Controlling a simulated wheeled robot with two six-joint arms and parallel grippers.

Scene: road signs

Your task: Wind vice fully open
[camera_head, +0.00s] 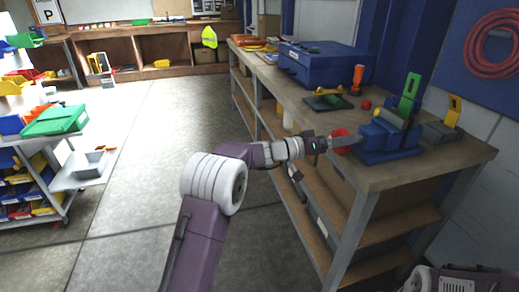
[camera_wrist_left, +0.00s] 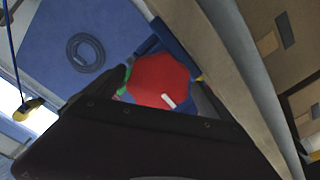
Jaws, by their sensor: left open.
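A blue vice (camera_head: 380,140) stands near the front right end of the workbench (camera_head: 440,158), with green and yellow pieces upright on and beside it. A red handwheel (camera_head: 341,141) is on its left side. My left gripper (camera_head: 328,142) reaches in from the left at the wheel. In the left wrist view the red wheel (camera_wrist_left: 158,80) with a small white mark sits between the fingers of the left gripper (camera_wrist_left: 160,95); contact cannot be told. The left gripper is open. Part of my right arm shows at the lower right corner, its gripper out of view.
A blue toolbox (camera_head: 322,65), an orange-handled tool (camera_head: 357,78) and a dark plate with a green piece (camera_head: 326,100) lie farther back on the bench. A trolley with bins (camera_head: 55,120) stands at the left. The floor (camera_head: 150,150) between is clear.

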